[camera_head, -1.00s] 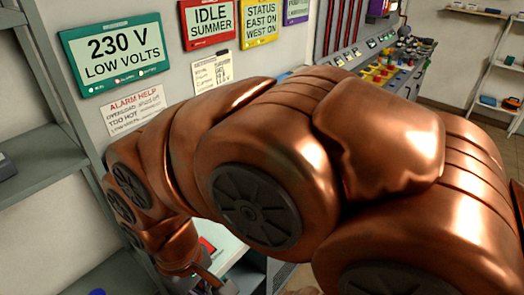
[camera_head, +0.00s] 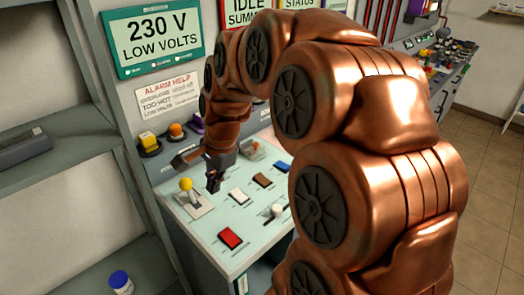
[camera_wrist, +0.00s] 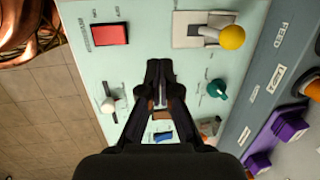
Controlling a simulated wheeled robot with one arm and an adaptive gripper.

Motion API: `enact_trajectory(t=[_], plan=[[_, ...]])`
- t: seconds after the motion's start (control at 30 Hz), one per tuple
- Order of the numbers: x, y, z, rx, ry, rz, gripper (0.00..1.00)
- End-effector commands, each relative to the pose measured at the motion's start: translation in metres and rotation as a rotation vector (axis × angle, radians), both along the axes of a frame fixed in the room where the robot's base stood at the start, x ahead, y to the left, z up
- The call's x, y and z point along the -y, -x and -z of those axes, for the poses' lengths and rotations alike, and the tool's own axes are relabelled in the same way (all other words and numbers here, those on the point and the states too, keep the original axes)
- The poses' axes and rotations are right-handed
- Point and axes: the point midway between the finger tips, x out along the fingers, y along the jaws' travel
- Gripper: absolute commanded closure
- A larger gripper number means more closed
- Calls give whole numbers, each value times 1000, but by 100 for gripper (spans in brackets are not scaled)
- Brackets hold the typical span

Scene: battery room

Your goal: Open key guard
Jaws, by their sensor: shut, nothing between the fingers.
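The sloped pale green control panel (camera_head: 215,215) is in view. A small box-like piece with orange-red in it (camera_head: 252,148) sits at its far side, partly behind my arm, and may be the key guard. My gripper (camera_head: 213,185) is shut and empty over the panel, right of the yellow ball lever (camera_head: 187,187). In the wrist view my gripper (camera_wrist: 160,75) points at the panel, apart from that piece.
The panel also carries a red rocker (camera_head: 230,238), a brown rocker (camera_head: 262,180), a blue rocker (camera_head: 283,167), a white-knobbed lever (camera_head: 277,211) and a green knob (camera_wrist: 217,88). Yellow (camera_head: 148,143) and orange (camera_head: 176,131) buttons line the back ledge. Grey shelving (camera_head: 60,165) stands at left.

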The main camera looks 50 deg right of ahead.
Motion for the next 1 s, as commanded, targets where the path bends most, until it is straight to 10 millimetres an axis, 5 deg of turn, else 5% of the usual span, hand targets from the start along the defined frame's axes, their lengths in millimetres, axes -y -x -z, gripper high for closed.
enact_trajectory(t=[0.3,0.6,0.77,1.0], plan=[[126,-55,3,85,-158,765,100],[236,-61,6,160,-307,1325,100],[261,-59,6,179,-345,1447,100],[264,-68,23,177,-355,1467,100]])
